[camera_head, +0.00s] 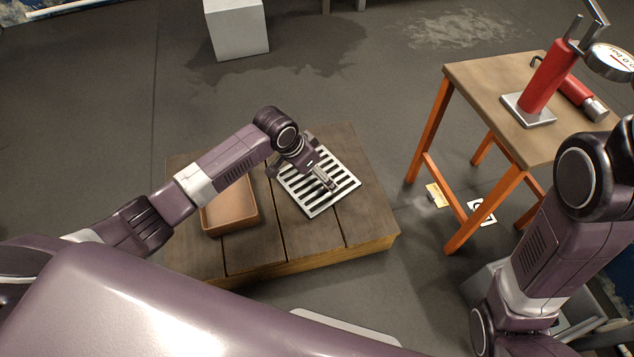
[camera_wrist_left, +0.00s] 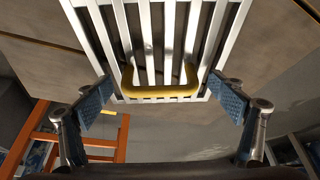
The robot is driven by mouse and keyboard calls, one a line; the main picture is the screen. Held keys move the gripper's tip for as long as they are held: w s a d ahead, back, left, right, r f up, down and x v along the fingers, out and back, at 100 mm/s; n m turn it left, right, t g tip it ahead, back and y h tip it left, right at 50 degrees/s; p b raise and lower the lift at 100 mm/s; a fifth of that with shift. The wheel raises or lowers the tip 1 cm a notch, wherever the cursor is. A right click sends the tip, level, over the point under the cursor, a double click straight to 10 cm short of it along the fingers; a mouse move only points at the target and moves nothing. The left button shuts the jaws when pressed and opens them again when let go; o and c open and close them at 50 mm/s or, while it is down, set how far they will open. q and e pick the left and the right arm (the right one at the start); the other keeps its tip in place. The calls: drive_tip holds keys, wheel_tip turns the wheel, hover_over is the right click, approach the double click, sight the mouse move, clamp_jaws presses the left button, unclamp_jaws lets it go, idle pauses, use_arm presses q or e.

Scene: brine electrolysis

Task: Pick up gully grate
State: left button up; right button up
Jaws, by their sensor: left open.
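The gully grate (camera_head: 303,192) is a pale slatted metal panel lying on a low wooden platform (camera_head: 354,222). In the left wrist view the grate (camera_wrist_left: 168,40) has a yellow U-shaped handle (camera_wrist_left: 160,92) near its lower edge. My left gripper (camera_head: 325,180) is over the grate and hides part of it in the head view. In the left wrist view its blue-padded fingers stand apart on either side of the handle, with nothing held between them. I cannot tell exactly how high the fingers are above the grate. My right gripper is out of view.
A brown tray (camera_head: 229,225) sits on the platform left of the grate, partly behind my left arm. An orange-legged table (camera_head: 490,78) at right carries a red pump-like device (camera_head: 549,79) with a gauge. A white block (camera_head: 237,30) stands behind. Floor between platform and table is mostly clear.

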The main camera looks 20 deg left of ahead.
use_arm(q)
drive_tip(key=c, duration=1.5)
drive_tip(key=shift+w, duration=0.1)
drive_tip(key=shift+c, duration=0.9)
